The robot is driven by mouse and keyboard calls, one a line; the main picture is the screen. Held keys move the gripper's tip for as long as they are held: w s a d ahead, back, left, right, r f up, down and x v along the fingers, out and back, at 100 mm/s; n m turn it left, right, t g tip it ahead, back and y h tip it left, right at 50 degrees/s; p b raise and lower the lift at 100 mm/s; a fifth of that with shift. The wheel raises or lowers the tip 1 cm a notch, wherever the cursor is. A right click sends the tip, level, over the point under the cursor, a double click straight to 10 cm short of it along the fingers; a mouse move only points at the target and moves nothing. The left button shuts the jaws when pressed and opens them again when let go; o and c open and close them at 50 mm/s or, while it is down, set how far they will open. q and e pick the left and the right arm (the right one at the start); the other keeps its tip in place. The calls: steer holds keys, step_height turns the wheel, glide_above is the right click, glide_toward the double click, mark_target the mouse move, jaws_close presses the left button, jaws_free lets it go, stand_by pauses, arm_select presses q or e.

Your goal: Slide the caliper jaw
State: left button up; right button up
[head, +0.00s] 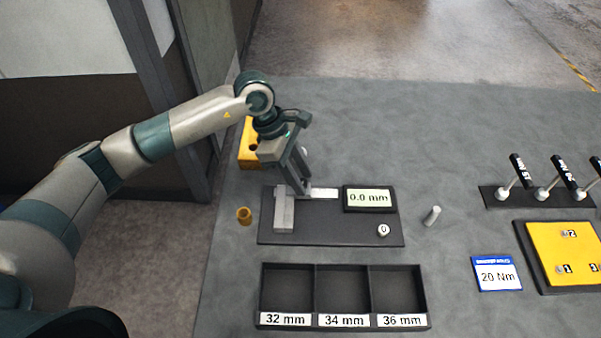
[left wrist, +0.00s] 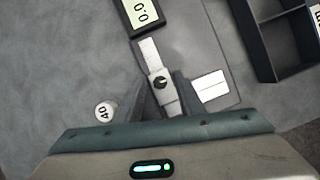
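The caliper lies on a dark base plate (head: 330,232), with a pale block (head: 283,213) at its left end and a light beam (head: 324,193). Its display (head: 369,198) reads 0.0 mm. My left gripper (head: 296,190) is down at the caliper's left end. My right gripper is not in view.
A brass cylinder (head: 244,215) stands left of the plate, a grey pin (head: 432,215) right. A three-bin tray (head: 343,267), marked 32, 34 and 36 mm, lies in front. A yellow block (head: 247,155) is behind the gripper. Levers (head: 548,195) and a yellow panel (head: 560,250) are right.

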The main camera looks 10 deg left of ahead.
arm_select(q)
jaws_close()
steer(key=shift+w+d+f+b, duration=0.15)
steer(key=shift+d+b, duration=0.25)
steer(key=shift+b, duration=0.2)
steer(key=d+b, duration=0.4)
steer(key=shift+w, duration=0.4)
steer(key=shift+d, duration=0.35)
steer(key=shift+r, duration=0.2)
jaws_free()
